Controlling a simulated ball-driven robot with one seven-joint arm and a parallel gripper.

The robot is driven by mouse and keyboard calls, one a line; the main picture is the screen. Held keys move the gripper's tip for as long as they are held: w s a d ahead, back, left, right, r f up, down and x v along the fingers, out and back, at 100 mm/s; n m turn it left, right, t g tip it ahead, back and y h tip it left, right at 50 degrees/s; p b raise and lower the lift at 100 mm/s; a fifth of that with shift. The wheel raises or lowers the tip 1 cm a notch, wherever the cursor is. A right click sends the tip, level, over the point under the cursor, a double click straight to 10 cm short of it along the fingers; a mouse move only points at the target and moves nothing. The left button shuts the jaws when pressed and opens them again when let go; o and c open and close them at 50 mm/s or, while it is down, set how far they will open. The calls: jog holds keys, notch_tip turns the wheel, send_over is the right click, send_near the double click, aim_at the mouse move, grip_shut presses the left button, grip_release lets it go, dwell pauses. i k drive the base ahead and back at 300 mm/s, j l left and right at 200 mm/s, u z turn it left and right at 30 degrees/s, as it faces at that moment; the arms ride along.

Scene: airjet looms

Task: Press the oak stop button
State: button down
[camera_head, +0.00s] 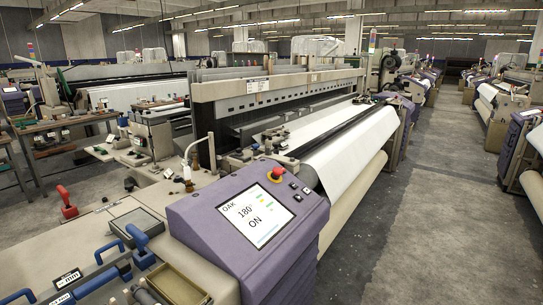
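A purple control console (300,232) stands in the lower middle of the head view. Its lit screen (258,217) reads "OAK", "180°" and "ON". A red mushroom button (278,171) on a yellow collar sits at the console's top edge, above and right of the screen. Several small dark buttons (298,197) sit right of the screen, below the red one. Their labels are too small to read, so I cannot tell which is marked stop. Nothing covers the console's face. My gripper is not in view.
A loom with white cloth (350,143) stretches behind the console. A bench surface with blue handles (135,236), a red handle (66,203) and an open tray (173,284) lies at left. The grey aisle floor (430,215) at right is clear. More looms stand beyond.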

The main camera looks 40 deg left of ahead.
aim_at(277, 171)
jog(key=i+j+u, duration=0.15)
jog(key=i+u, duration=0.25)
jog(key=i, duration=0.15)
jog(key=i+u, duration=0.4)
jog(key=i, duration=0.15)
jog(key=i+l+u, duration=0.2)
jog(key=i+u, duration=0.4)
jog(key=i, duration=0.15)
